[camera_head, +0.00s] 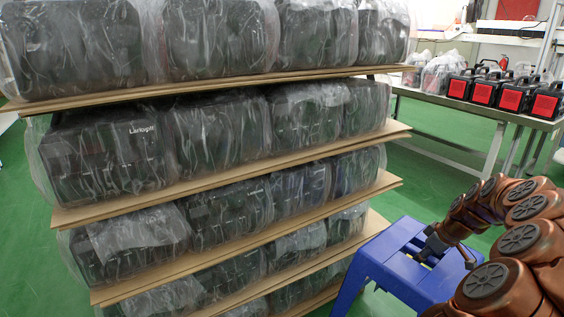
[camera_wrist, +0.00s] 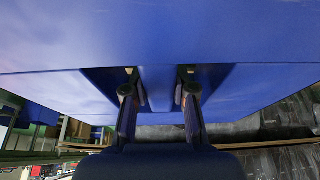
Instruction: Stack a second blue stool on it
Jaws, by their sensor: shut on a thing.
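A blue stool (camera_head: 385,262) is at the lower right of the head view, beside the shelves, with its legs running out of the picture at the bottom. My gripper (camera_head: 437,247) is at the stool's seat, with its fingertips partly hidden. In the wrist view the blue stool (camera_wrist: 160,35) fills the upper part, and my gripper (camera_wrist: 160,90) is shut on it. Only one stool shows in the head view, and I cannot see what is under it.
Shelves (camera_head: 230,185) with several plastic-wrapped black machines stand close to the stool on the left. A table (camera_head: 440,100) with red-and-black boxes (camera_head: 485,92) stands behind at right. Green floor (camera_head: 425,165) is open between them. Small blue objects (camera_wrist: 37,113) show far off in the wrist view.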

